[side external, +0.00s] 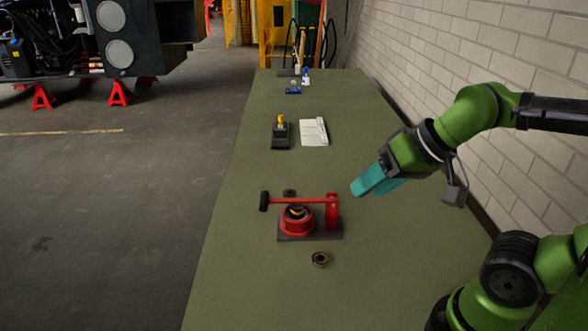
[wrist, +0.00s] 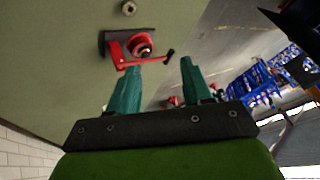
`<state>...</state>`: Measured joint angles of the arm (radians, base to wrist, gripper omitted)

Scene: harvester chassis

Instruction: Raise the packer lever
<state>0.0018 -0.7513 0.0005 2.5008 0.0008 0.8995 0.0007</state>
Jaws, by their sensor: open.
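The packer has a dark base plate (side external: 328,236), a red ring-shaped body (side external: 296,224) and a red upright post (side external: 332,208). Its red lever (side external: 300,201) runs roughly level from the post across the body to a black knob (side external: 264,200) at the left. The lever (wrist: 140,62) and knob (wrist: 170,54) also show in the wrist view. My gripper (side external: 359,187) has teal fingers and is in the air to the right of the post, apart from the packer. In the wrist view my gripper (wrist: 160,63) is open and empty, its fingertips pointing towards the lever.
A small brown ring (side external: 320,260) lies in front of the packer on the green bench (side external: 240,280). A black device with a yellow top (side external: 281,131) and a white ribbed piece (side external: 313,131) sit farther back. A brick wall (side external: 500,60) borders the right side.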

